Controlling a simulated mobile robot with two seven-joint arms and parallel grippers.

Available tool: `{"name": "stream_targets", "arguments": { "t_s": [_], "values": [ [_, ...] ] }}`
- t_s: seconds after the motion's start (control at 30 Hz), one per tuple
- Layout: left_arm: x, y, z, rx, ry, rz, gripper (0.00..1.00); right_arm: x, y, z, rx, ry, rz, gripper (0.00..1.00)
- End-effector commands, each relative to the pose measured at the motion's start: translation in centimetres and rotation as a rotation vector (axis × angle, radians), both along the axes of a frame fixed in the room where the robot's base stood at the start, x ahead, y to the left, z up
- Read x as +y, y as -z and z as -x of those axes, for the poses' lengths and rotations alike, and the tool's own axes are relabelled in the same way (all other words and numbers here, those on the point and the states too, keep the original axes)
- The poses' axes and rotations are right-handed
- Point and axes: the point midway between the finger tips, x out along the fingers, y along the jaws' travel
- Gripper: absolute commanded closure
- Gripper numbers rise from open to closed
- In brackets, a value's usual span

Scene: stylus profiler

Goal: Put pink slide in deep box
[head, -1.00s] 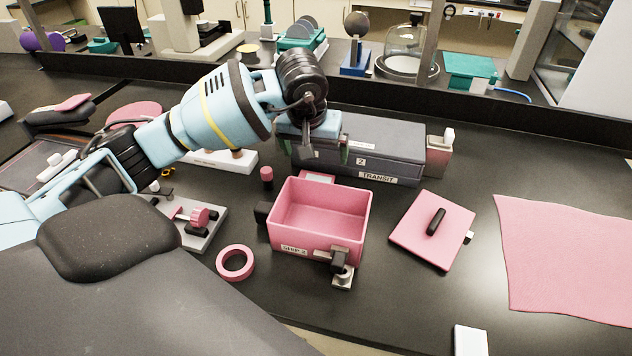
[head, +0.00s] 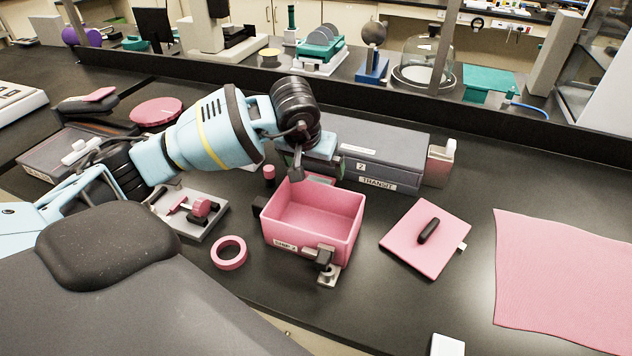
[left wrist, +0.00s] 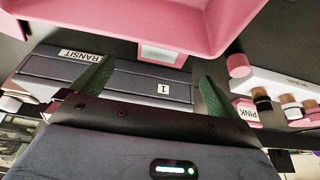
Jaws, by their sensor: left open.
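A deep pink open box (head: 312,236) labelled SHIP 2 stands on the dark bench, and its interior looks empty. Its wall fills the top of the left wrist view (left wrist: 150,22). A small flat pink piece with a pale label (left wrist: 162,53) lies just behind the box; it may be the pink slide. In the head view it is mostly hidden by the box and my arm. My left gripper (left wrist: 152,82) is open and empty, its green fingers on both sides of that piece. In the head view the left gripper (head: 312,166) is low behind the box, its fingers partly hidden.
A grey TRANSIT case (head: 385,150) stands close behind the gripper. A pink lid with a black handle (head: 425,238) and a pink mat (head: 565,280) lie right. A pink ring (head: 229,253) and a metal fixture (head: 195,212) are left. A clamp (head: 325,264) sits at the box front.

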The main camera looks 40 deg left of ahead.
Motion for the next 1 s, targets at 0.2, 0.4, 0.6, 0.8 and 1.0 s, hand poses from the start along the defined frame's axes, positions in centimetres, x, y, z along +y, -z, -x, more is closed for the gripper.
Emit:
{"name": "stream_targets", "arguments": {
  "t_s": [0.2, 0.4, 0.6, 0.8, 1.0],
  "values": [
    [0.1, 1.2, -0.4, 0.001, 0.0, 0.0, 0.0, 0.0, 0.1, 0.2, 0.004, 0.0, -0.001, 0.64],
    [0.7, 2.7, -1.1, 0.004, -0.003, 0.0, 0.0, 0.1, -0.4, -0.1, -0.005, 0.002, -0.002, 0.64],
    [1.1, 5.1, -2.2, 0.003, -0.001, 0.001, 0.0, 0.1, -0.5, -0.3, -0.01, 0.003, -0.002, 0.64],
    [1.2, 5.9, -2.5, 0.001, 0.0, 0.0, 0.0, 0.1, -0.5, -0.3, -0.01, 0.003, -0.002, 0.64],
    [1.2, 5.8, -2.5, 0.001, 0.0, 0.0, 0.07, 0.1, -0.5, -0.3, -0.01, 0.003, -0.002, 0.64]
  ]
}}
